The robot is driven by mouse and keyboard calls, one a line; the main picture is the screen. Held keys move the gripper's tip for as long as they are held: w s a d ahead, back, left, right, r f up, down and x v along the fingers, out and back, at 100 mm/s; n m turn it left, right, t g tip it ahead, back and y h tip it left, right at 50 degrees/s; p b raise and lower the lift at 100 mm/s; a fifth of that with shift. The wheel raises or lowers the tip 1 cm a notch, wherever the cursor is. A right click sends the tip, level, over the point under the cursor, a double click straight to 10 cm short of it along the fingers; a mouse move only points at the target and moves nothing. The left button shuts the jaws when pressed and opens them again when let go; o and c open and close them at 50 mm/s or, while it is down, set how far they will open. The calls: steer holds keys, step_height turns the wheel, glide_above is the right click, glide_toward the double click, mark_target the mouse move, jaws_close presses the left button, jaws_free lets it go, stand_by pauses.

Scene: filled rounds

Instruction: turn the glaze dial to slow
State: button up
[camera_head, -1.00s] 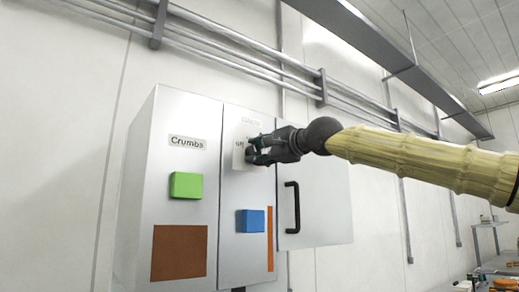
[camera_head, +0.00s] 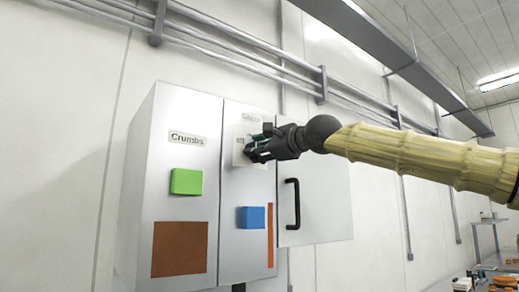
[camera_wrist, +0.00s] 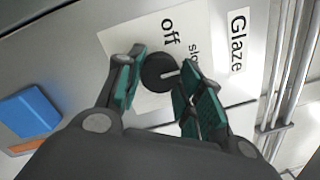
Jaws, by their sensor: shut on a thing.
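The glaze dial (camera_wrist: 159,72) is a dark round knob with a pale pointer line, on a white plate (camera_wrist: 190,25) under a "Glaze" label (camera_wrist: 237,42). The plate shows "off" and a partly hidden "slo…"; any further marks are covered. In the wrist view the pointer line runs to the right, toward the "slo…" side. My gripper (camera_wrist: 160,88) has its green-padded fingers on both sides of the dial, shut on it. In the head view my gripper (camera_head: 254,146) covers the dial and part of the plate (camera_head: 240,152).
The cabinet also carries a green block (camera_head: 186,182) under a "Crumbs" label (camera_head: 187,139), a blue block (camera_head: 251,218), a brown panel (camera_head: 179,248) and a black door handle (camera_head: 293,203). Metal pipes (camera_head: 245,58) run along the wall above.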

steer(key=o, duration=1)
steer(key=shift+o, duration=0.2)
steer(key=v, duration=1.2)
steer(key=shift+f, duration=0.1)
